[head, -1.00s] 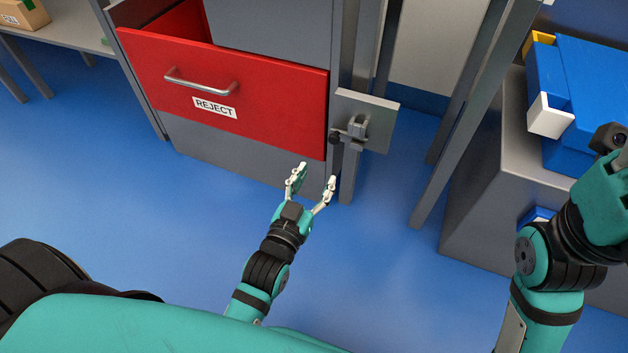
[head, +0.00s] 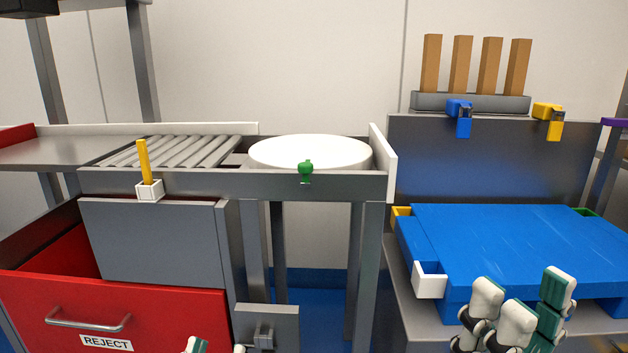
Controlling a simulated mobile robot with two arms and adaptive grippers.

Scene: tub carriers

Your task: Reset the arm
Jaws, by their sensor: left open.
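My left gripper (head: 218,348) is at the bottom edge of the head view. Only its two fingertips show, apart from each other with nothing seen between them. They are in front of the red drawer's lower right corner and the grey latch plate (head: 282,320). My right gripper (head: 524,299) is at the lower right, in front of the blue tub carrier (head: 520,235). Its white and teal fingers point up, and I see no object in them. The picture does not show clearly how far apart they are. Both arms are mostly out of view.
The red REJECT drawer (head: 190,305) stands open at lower left. Above it are a roller conveyor (head: 170,150) and a white round plate (head: 310,151) on a grey frame. Several brown posts (head: 461,64) stand in a rack at the back right.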

